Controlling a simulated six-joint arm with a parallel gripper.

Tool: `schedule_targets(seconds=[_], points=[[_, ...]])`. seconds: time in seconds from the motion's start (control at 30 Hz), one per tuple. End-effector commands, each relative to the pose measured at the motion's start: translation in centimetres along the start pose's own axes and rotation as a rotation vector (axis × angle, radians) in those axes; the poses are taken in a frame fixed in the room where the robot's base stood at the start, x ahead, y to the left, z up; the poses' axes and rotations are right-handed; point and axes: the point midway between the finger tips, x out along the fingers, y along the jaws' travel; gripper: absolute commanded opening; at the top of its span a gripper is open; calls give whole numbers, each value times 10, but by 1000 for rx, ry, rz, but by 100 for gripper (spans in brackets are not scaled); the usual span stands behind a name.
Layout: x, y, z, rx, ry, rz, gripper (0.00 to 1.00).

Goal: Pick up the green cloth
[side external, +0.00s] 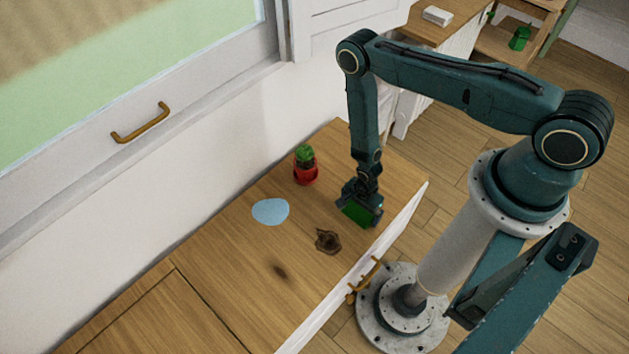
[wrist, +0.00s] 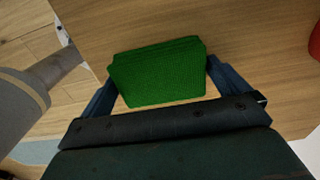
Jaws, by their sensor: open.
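The green cloth (wrist: 158,74) is a folded, textured pad in the wrist view. It lies between the two fingers of my gripper (wrist: 160,85), with the left finger close to its left edge and the right finger beside its right edge. In the side view the green cloth (side external: 357,212) shows under my gripper (side external: 362,208), low over the wooden counter near its front edge. My gripper is open around the cloth. Whether the fingers touch it or the counter cannot be told.
On the wooden counter (side external: 215,265) are a red pot with a green plant (side external: 305,170), a pale blue round piece (side external: 270,211) and a brown crumpled object (side external: 327,241). A white wall stands behind. The counter's left part is mostly clear.

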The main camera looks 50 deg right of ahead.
Motion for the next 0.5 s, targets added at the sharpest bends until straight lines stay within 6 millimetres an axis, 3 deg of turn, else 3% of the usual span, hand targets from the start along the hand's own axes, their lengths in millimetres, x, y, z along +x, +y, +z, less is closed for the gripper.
schedule_targets(seconds=[0.17,0.33,0.5], points=[[0,0,0,0,0,0,100],[0,0,0,0,0,0,71],[0,0,0,0,0,0,68]])
